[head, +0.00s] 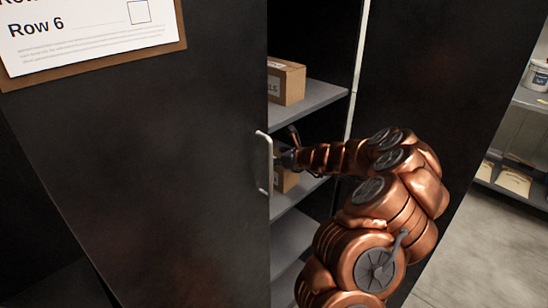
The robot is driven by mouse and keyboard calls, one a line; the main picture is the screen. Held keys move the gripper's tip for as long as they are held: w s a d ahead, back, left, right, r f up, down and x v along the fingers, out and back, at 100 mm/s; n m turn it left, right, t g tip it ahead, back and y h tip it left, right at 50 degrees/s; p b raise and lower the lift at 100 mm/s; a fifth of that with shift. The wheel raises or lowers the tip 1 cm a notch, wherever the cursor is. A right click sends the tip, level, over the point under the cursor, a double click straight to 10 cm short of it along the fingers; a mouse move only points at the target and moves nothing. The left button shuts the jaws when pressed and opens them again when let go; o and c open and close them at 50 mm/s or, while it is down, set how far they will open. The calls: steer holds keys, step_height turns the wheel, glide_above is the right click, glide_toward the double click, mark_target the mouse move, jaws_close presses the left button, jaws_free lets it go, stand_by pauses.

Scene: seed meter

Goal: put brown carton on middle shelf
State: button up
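My copper arm reaches into a dark cabinet, and my gripper (286,150) is between two shelves, just right of the door handle. A brown carton (286,181) shows just below my gripper, at the level of the middle visible shelf (301,189). The arm, handle and door edge hide much of it. I cannot tell whether the gripper touches it. Another brown carton (291,85) with a white label stands on the upper visible shelf (315,104). The gripper's fingers are small, dark and partly hidden, so their opening is unclear.
A dark door panel (160,170) with a pale handle (264,163) stands close on the left of the opening. Another dark panel (440,75) borders it on the right. A lower shelf (285,262) looks bare where visible. Shelving with a white bucket (538,75) stands far right.

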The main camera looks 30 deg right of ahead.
steer(key=o, duration=1.4)
steer(key=shift+f, duration=0.1)
steer(key=shift+o, duration=0.2)
steer(key=v, duration=1.2)
steer(key=shift+b, duration=0.3)
steer(key=shift+a, duration=0.15)
